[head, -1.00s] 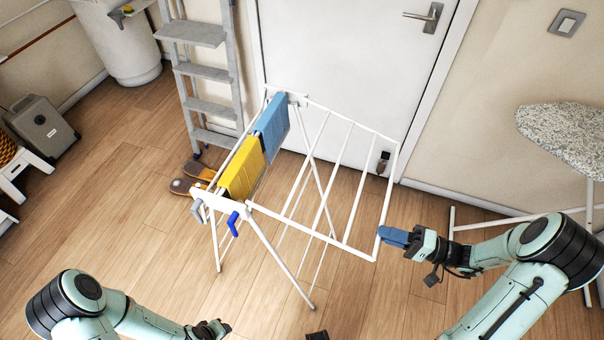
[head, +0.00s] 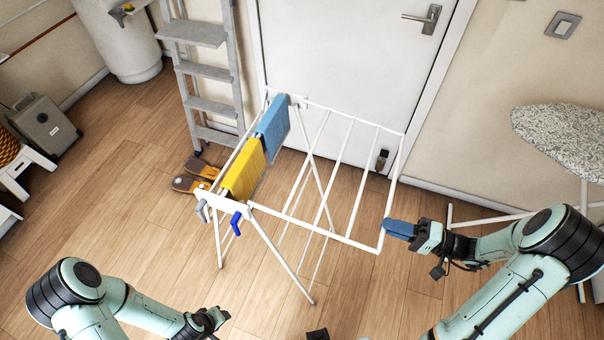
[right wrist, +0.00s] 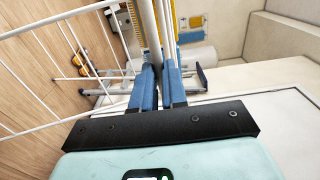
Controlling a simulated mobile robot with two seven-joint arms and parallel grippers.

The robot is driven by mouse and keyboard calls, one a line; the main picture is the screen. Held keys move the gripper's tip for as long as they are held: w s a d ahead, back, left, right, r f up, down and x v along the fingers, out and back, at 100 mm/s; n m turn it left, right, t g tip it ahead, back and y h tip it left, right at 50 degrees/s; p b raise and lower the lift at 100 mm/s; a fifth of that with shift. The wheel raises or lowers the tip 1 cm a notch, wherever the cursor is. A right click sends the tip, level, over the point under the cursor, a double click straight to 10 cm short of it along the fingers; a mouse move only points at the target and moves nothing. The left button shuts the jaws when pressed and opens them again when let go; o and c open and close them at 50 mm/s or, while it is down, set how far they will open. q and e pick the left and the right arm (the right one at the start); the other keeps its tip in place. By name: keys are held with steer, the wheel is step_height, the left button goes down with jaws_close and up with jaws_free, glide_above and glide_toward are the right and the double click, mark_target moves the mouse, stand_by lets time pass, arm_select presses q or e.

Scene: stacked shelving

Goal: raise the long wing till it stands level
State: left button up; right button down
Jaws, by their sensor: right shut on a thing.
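The long wing (head: 343,186) of the white drying rack (head: 262,222) reaches out to the right of the rack's middle in the head view. My right gripper (head: 388,228) is shut on the wing's outer bar near its front corner. In the right wrist view the blue fingers (right wrist: 160,88) close on both sides of the white bar (right wrist: 148,30). Whether the wing is exactly level I cannot tell. My left gripper (head: 222,317) is low at the bottom of the head view, apart from the rack; its jaws are too small to read.
A yellow cloth (head: 244,172) and a blue cloth (head: 272,128) hang on the rack's left side. A grey stepladder (head: 205,85) and orange-brown slippers (head: 192,178) are behind it. A door (head: 350,60) stands at the back. An ironing board (head: 565,135) is at the right.

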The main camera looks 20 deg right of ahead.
steer(key=c, duration=1.9)
jaws_free()
steer(key=shift+d+r+p, duration=0.1)
steer(key=shift+r+p, duration=0.65)
steer(key=shift+r, duration=0.55)
arm_select(q)
steer(key=shift+w+r, duration=0.65)
steer(key=shift+r, duration=0.35)
arm_select(e)
jaws_close()
steer(key=shift+s+f, duration=0.1)
steer(key=o, duration=0.7)
jaws_free()
steer(key=shift+o, duration=0.2)
arm_select(q)
steer(key=shift+s+f+b, duration=0.5)
steer(key=shift+f+b, duration=0.1)
steer(key=shift+f, duration=0.2)
arm_select(e)
steer(key=v, duration=0.7)
